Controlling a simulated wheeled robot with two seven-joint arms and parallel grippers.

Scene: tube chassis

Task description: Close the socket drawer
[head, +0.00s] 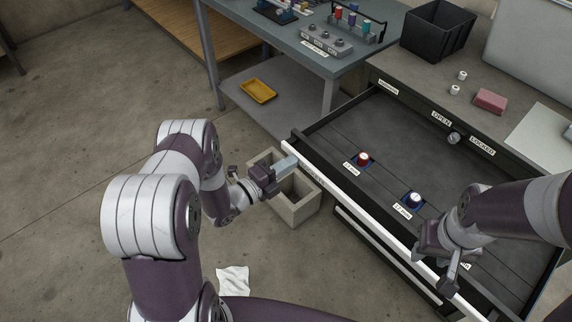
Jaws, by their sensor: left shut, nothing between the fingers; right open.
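The socket drawer (395,137) is pulled out of the grey cabinet at the right, with its white front edge (374,228) toward me.
A lock knob (454,138) sits between OPEN and LOCKED labels on the cabinet. A black bin (437,29), a pink block (490,101) and white caps stand on top. A concrete block (296,209) and a white cloth (233,280) lie on the floor. Open floor is at left.

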